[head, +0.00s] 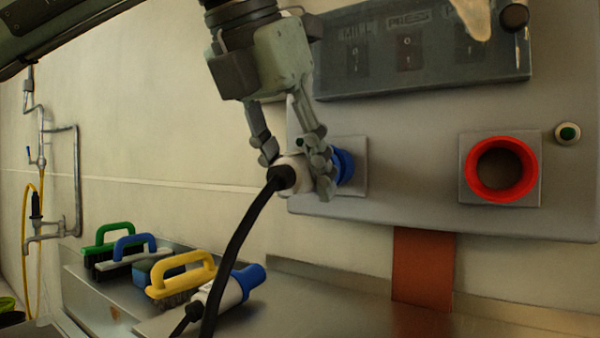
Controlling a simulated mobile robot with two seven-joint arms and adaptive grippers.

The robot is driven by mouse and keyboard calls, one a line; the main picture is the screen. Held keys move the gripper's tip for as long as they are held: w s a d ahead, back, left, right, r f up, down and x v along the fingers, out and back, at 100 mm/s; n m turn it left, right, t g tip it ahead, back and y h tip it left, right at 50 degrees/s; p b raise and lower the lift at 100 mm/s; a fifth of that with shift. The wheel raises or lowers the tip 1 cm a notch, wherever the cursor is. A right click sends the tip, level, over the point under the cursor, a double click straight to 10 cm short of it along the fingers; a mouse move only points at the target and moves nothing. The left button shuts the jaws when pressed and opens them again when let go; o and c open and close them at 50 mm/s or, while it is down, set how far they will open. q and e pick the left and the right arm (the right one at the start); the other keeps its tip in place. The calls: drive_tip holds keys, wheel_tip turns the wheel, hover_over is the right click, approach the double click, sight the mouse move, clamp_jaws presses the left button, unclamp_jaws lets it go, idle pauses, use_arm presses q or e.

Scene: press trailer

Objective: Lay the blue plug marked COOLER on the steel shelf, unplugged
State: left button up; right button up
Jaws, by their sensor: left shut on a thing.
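My left gripper (292,172) is shut around a plug with a pale body (289,165) and a thick black cable (236,245) hanging down. The plug is at a blue socket (344,166) on a square steel plate. The fingers hide where they meet, so I cannot tell if the plug is seated. Another plug (232,286), white with a blue end, lies on the steel shelf (320,300) beside a yellow-handled brush. I cannot read a COOLER mark on either plug. My right gripper is not in view.
Brushes with green (113,234), blue (134,242) and yellow (181,273) handles stand at the shelf's left. A red socket (502,168) is on the wall panel at right. A dark switch box (420,50) is above. The shelf's middle looks clear.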

use_arm(q)
drive_tip(key=shift+s, duration=0.1)
idle(0.3)
drive_tip(key=s+a+b, duration=0.3)
drive_tip(key=s+a, duration=0.1)
drive_tip(key=s, duration=0.1)
drive_tip(key=shift+s+a, duration=0.2)
drive_tip(key=shift+s, duration=0.2)
idle(1.0)
